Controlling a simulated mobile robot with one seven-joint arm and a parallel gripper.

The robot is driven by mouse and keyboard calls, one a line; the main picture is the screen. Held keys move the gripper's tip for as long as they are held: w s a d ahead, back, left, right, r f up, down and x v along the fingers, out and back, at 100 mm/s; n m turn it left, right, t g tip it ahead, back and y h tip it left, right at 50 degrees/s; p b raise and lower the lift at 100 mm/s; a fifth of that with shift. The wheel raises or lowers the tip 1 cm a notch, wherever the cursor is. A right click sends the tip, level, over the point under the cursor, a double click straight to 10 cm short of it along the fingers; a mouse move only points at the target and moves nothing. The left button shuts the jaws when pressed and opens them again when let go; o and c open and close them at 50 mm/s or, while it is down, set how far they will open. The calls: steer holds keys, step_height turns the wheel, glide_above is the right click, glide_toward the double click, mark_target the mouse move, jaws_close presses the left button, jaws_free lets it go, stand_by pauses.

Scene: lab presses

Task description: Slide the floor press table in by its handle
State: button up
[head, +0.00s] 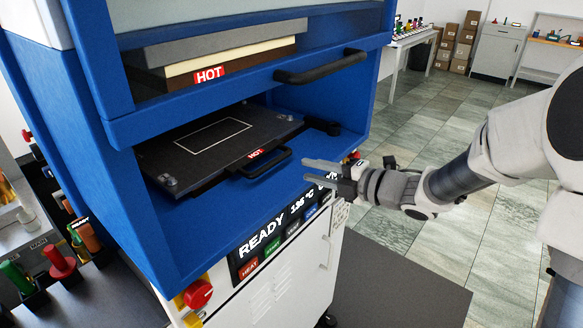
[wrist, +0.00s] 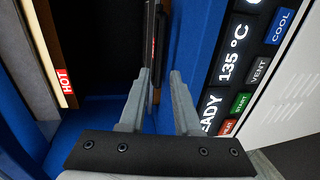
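The press table (head: 190,146) is a flat black plate with a white outlined rectangle and a red HOT label, lying in the lower opening of the blue press. Its black bar handle (head: 266,166) sticks out at the front, over the blue sill. My gripper (head: 308,172) is in front of the press, just right of the handle and apart from it in the head view. In the wrist view my gripper (wrist: 160,75) has its two grey fingers apart. A dark upright edge (wrist: 152,45) shows near the left fingertip, probably the table front or handle; contact cannot be told.
An upper shelf holds a HOT-labelled slab stack (head: 215,62) behind another black handle (head: 320,68). The control panel (head: 280,235) reads READY, 135 °C, with a red stop button (head: 198,293) below. Tiled floor (head: 440,120) is open to the right.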

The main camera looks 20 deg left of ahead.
steer(key=v, duration=0.6)
steer(key=shift+s+d, duration=0.15)
steer(key=shift+d, duration=0.15)
steer(key=shift+r, duration=0.1)
steer(key=w+d+r+m+t+h, duration=0.2)
steer(key=d+r+m+t+h, duration=0.1)
steer(key=d+m+h, duration=0.15)
steer(key=w+d+r+m+t+h, duration=0.2)
steer(key=d+r+m+t+h, duration=0.15)
steer(key=d+m, duration=0.25)
steer(key=s+d+m+h, duration=0.4)
steer(key=d+m+h, duration=0.2)
steer(key=d+m, duration=0.2)
steer(key=s+f+m+g, duration=0.2)
steer(key=s+m, duration=0.4)
steer(key=s, duration=0.5)
steer(key=s+d+f+m+g, duration=0.1)
steer(key=s+m+g, duration=0.4)
steer(key=s, duration=0.6)
steer(key=shift+s+d+f+m, duration=0.15)
steer(key=shift+d+f+m, duration=0.1)
steer(key=shift+f+m, duration=0.6)
